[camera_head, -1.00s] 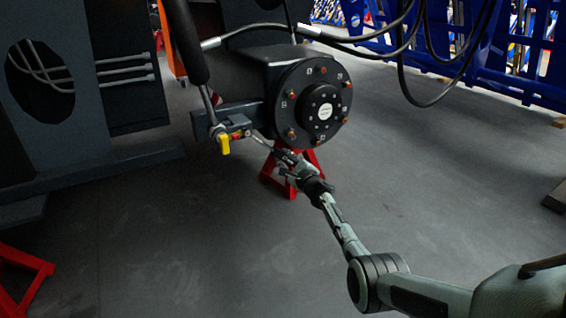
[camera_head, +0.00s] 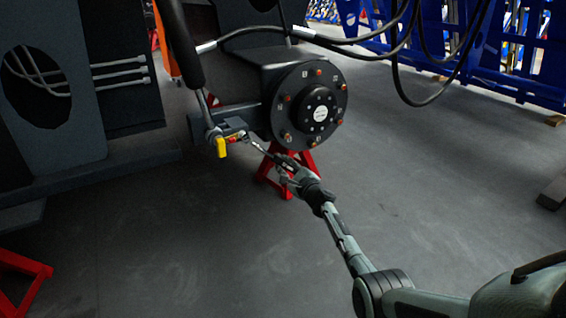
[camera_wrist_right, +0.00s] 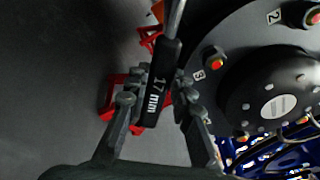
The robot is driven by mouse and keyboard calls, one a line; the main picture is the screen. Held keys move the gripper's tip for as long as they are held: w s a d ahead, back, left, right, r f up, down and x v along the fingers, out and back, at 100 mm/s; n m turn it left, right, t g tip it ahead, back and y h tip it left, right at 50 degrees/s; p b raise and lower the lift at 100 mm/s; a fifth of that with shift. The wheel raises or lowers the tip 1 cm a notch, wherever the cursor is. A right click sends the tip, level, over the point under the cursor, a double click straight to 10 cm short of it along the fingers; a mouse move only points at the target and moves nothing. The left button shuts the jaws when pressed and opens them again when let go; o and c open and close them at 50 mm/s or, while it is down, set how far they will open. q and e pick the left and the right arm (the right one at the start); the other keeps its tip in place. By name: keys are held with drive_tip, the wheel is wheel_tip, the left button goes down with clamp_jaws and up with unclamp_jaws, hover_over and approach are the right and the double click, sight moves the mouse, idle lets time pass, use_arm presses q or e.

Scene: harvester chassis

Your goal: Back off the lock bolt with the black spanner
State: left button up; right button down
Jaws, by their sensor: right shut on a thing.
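The spanner has a black handle (camera_wrist_right: 163,85) marked "17 mm" and a bright metal shaft that leaves the top of the right wrist view. My right gripper (camera_wrist_right: 160,92) is shut on this handle, one finger on each side. In the head view my right gripper (camera_head: 287,172) is below the hub, and the thin spanner (camera_head: 262,148) points up-left toward the steering bracket by the yellow fitting (camera_head: 221,147). The lock bolt is too small to make out there, and I cannot tell whether the spanner's jaw touches it. My left gripper is not in view.
The round hub (camera_head: 308,108) with orange-tipped studs is close above my right gripper. A red stand (camera_head: 272,175) is behind the gripper. Black hoses (camera_head: 425,100) hang at upper right. A dark frame (camera_head: 95,100) fills the left. The floor in front is clear.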

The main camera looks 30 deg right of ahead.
drive_tip(key=shift+s+r, duration=0.1)
drive_tip(key=shift+s, duration=0.25)
drive_tip(key=s+p, duration=0.3)
drive_tip(key=s, duration=0.4)
drive_tip(key=shift+s, duration=0.15)
drive_tip(key=shift+d, duration=0.1)
idle(0.9)
